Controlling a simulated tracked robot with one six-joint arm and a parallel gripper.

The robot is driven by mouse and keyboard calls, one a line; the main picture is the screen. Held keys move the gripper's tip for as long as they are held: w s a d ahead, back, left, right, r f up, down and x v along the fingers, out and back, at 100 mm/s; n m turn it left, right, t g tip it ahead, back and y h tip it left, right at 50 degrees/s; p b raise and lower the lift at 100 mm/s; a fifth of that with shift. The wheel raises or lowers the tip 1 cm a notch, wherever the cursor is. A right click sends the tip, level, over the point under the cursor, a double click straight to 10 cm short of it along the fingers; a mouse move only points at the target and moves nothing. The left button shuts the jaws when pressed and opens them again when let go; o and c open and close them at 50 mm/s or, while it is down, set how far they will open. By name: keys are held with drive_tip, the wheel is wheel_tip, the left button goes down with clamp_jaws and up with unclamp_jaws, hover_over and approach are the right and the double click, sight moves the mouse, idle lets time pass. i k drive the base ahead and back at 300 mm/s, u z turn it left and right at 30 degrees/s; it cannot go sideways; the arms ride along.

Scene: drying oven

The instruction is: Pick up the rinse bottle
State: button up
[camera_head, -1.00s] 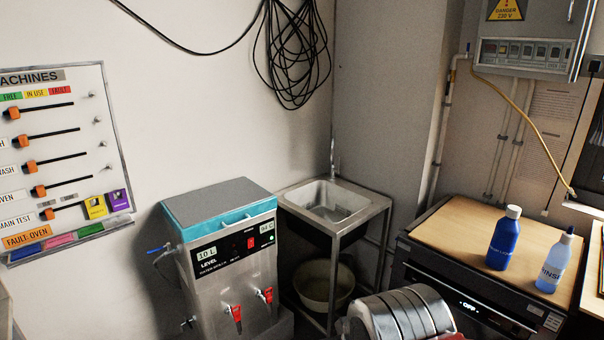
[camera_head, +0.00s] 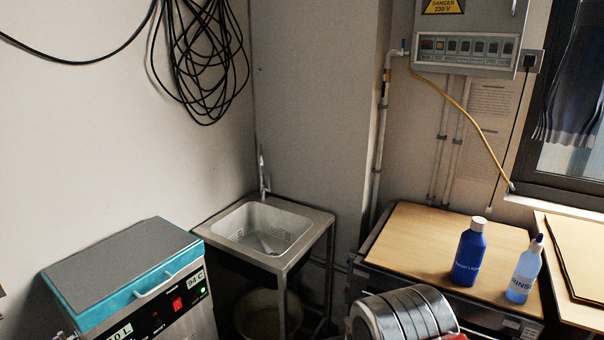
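My gripper is not in view.
A metal sink (camera_head: 264,231) stands in the corner. A wooden board (camera_head: 580,251) lies right of the rinse bottle. An electrical box (camera_head: 468,47) hangs above. The wooden top behind the bottles is clear.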

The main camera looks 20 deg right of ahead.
sight(528, 266)
drive_tip(key=z, duration=0.45)
drive_tip(key=i, duration=0.85)
drive_tip(key=z, duration=0.5)
